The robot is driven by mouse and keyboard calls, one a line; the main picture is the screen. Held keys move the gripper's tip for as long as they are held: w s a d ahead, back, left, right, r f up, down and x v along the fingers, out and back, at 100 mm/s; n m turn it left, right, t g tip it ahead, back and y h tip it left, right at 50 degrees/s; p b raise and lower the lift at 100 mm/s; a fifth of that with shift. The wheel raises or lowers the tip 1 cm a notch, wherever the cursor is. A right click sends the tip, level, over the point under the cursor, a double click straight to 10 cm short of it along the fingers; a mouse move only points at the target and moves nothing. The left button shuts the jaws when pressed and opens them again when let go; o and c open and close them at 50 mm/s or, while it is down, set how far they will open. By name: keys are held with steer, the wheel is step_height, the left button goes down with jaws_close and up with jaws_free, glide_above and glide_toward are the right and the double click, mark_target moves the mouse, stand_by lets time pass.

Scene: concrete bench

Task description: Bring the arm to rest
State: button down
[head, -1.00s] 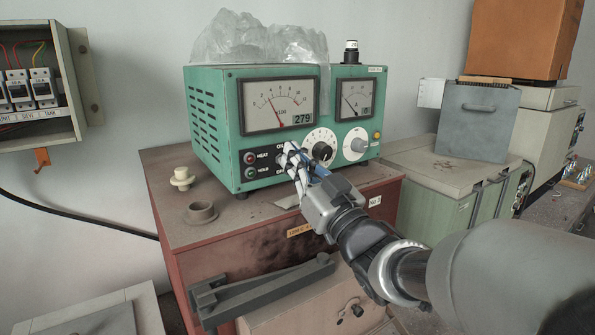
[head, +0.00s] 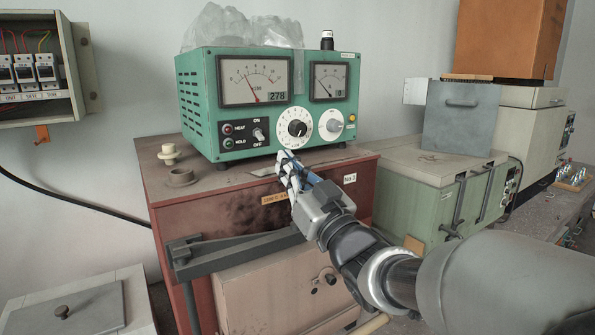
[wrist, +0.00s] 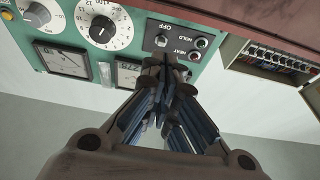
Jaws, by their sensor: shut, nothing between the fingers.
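My gripper (head: 285,158) is shut and empty. In the head view it is in front of the red cabinet's top edge, just below the green control unit (head: 205,118). In the wrist view the gripper (wrist: 163,75) points at the unit's panel, which appears upside down, with its fingertips overlapping the panel near the OFF label. The toggle switch (head: 258,136) between the ON and OFF labels is in clear view in the head picture. A gap shows between the fingers and the panel in the head view.
The unit stands on the red cabinet (head: 230,223), with a beige knob-like piece (head: 169,154) and a brown ring (head: 181,178) at its left. A grey bar handle (head: 235,251) juts from the cabinet front. A green box (head: 430,205) stands right. A breaker box (head: 85,60) hangs left.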

steer(key=shift+f, duration=0.2)
steer(key=s+d+f+m+g+h, duration=0.4)
steer(key=s+d+f+m+h, duration=0.3)
steer(key=d+f+h, duration=0.55)
steer(key=s+d+f+g, duration=0.1)
steer(key=s+f+g, duration=0.2)
steer(key=s, duration=0.6)
steer(key=s+d+f+g, duration=0.2)
steer(key=s+f, duration=0.3)
steer(key=s, duration=0.3)
steer(key=s+d+f+g, duration=0.2)
steer(key=s+f+g, duration=0.2)
steer(key=s, duration=0.5)
steer(key=shift+s+f+g, duration=0.3)
steer(key=shift+f+g, duration=0.1)
steer(key=shift+f, duration=0.1)
